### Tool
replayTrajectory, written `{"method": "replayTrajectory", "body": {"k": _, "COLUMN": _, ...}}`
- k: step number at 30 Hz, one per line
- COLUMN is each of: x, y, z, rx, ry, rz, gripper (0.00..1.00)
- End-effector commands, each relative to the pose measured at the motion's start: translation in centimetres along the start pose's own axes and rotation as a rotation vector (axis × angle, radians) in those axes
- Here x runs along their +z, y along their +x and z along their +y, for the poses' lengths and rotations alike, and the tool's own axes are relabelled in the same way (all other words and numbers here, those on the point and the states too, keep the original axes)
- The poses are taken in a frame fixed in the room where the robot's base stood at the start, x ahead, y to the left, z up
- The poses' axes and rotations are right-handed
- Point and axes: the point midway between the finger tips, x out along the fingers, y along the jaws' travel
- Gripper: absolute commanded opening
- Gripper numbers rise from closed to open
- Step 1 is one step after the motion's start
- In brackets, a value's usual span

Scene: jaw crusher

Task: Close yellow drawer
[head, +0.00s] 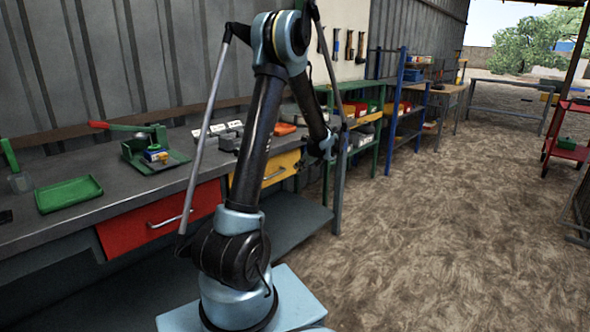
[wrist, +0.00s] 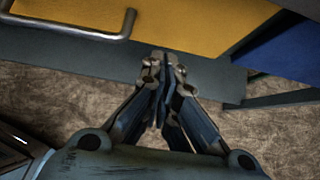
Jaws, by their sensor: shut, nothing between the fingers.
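The yellow drawer (head: 262,176) sits under the workbench, right of the red drawer, partly hidden behind my arm in the head view. Its front has a metal bar handle. In the wrist view the yellow front (wrist: 185,22) fills the top, with the handle (wrist: 90,30) at upper left. I cannot tell clearly how far the drawer stands out. My gripper (wrist: 164,60) is shut and empty, its fingertips just below the yellow surface in the picture and right of the handle. I cannot tell if they touch it. In the head view my gripper is small and hard to make out.
The red drawer (head: 158,218) is to the left. The workbench (head: 85,222) carries a green tray (head: 68,194) and a green press (head: 150,148). Shelves with bins (head: 365,112) stand beyond its right end. The dirt floor (head: 430,235) at right is clear.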

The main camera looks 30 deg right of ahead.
Motion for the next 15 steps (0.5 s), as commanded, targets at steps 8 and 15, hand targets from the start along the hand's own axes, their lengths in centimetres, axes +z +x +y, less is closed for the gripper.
{"method": "replayTrajectory", "body": {"k": 8, "x": 0.0, "y": -5.7, "z": 0.1, "rx": -0.001, "ry": 0.001, "rz": 0.001, "gripper": 0.00}}
{"method": "replayTrajectory", "body": {"k": 15, "x": 0.1, "y": -8.7, "z": 0.1, "rx": 0.000, "ry": 0.000, "rz": 0.001, "gripper": 0.00}}
